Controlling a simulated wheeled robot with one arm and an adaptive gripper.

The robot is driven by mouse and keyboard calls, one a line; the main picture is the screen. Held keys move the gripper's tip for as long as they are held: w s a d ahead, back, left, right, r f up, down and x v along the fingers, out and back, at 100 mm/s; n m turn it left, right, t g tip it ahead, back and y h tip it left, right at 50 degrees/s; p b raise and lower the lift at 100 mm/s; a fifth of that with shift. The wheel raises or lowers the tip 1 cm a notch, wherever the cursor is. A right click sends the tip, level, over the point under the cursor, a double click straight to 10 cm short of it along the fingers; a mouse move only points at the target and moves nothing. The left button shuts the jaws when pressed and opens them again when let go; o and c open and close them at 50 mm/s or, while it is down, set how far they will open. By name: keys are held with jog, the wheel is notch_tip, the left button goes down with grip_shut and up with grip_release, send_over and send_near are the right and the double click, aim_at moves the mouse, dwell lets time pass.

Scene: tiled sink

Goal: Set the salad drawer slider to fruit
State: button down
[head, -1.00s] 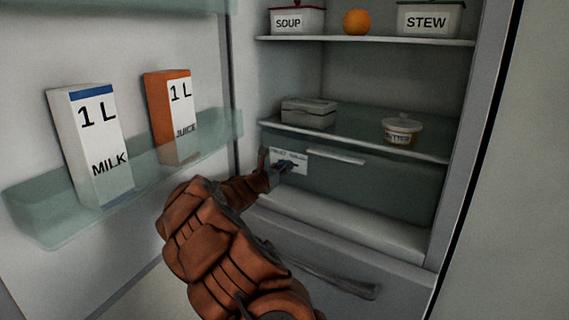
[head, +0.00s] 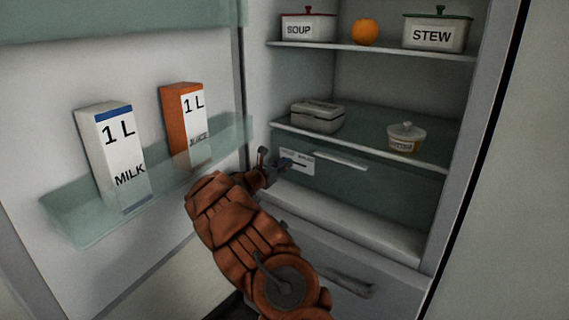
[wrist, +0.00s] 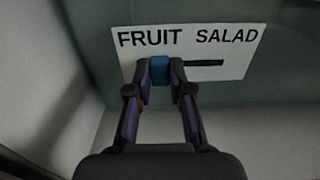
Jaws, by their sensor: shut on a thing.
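The salad drawer (head: 375,185) is a translucent greenish front under the lower glass shelf. Its white label (head: 297,160) reads FRUIT on the left and SALAD on the right in the wrist view (wrist: 232,62). A dark slot (wrist: 204,63) runs along the label below the words. The blue slider knob (wrist: 160,68) is at the slot's left end, below FRUIT. My gripper (wrist: 160,72) is shut on the knob, with a finger on each side. In the head view my gripper (head: 279,168) is at the label's left part, and the knob is too small to make out clearly.
The open door at left holds a milk carton (head: 113,155) and a juice carton (head: 186,125) in a clear bin. A grey box (head: 317,117) and a butter tub (head: 406,138) stand on the shelf above the drawer.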

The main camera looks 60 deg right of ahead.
jog(key=shift+w+a+r, duration=0.1)
jog(key=shift+w+r, duration=0.05)
jog(key=shift+w, duration=0.1)
jog(key=c, duration=1)
grip_release()
jog(key=shift+c, duration=0.2)
jog(key=shift+s+f, duration=0.15)
jog(key=shift+f, duration=0.05)
